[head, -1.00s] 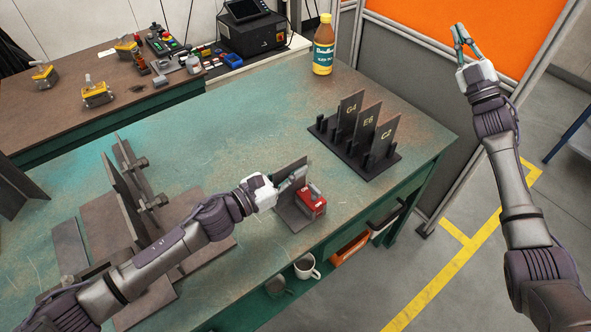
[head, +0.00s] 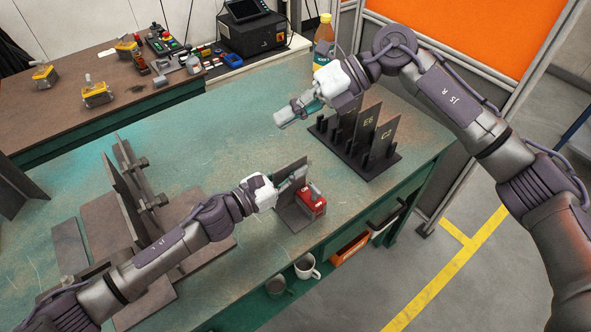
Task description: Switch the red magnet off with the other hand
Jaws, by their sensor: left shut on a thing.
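The red magnet (head: 313,204) sits at the foot of an upright dark steel plate (head: 291,174), near the front edge of the green bench. A grey lever stands up on its top. My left gripper (head: 292,180) is shut on the upright plate, just behind and left of the magnet; its fingertips are partly hidden. My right gripper (head: 279,119) hangs above the bench, up and left of the magnet and apart from it. Its fingers look close together, and I cannot tell whether they are open or shut.
A dark rack (head: 375,165) with labelled plates stands right of the magnet, partly behind my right arm. A bottle (head: 323,42) stands at the back. Steel plates and a fixture (head: 135,195) lie left. Yellow magnets (head: 96,95) sit on the brown table. Mugs (head: 306,267) stand below.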

